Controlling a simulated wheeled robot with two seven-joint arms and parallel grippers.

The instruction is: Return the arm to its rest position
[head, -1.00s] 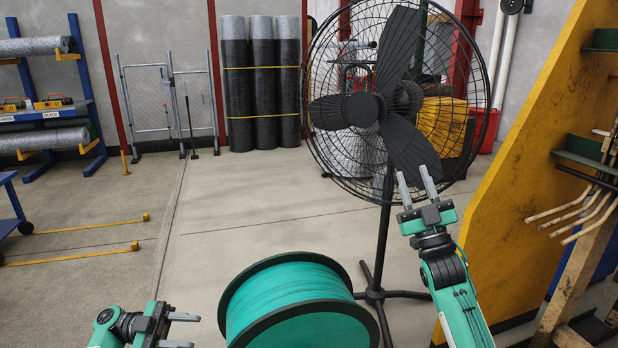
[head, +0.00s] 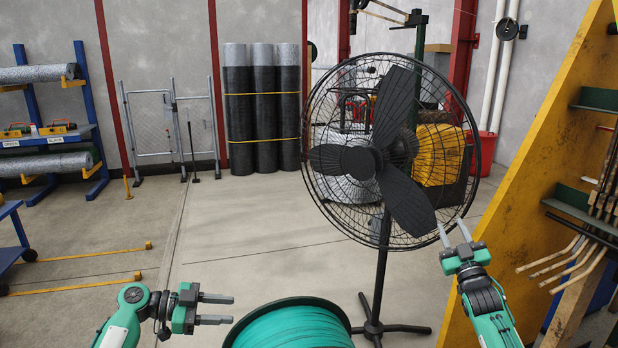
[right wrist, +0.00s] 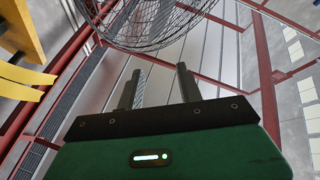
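My right gripper (head: 454,233) is raised at the right of the head view, in front of the fan's lower right rim. Its two fingers stand apart with nothing between them. The right wrist view shows the same open fingers (right wrist: 159,87) pointing up toward the roof, with the fan cage beyond them. My left gripper (head: 215,309) is low at the left of the head view. Its fingers point right, toward the green spool, and are apart and empty.
A black pedestal fan (head: 385,160) stands ahead, close to my right gripper. A spool of green material (head: 290,328) is at the bottom centre. A yellow rack (head: 530,170) with hanging rods is at the right.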

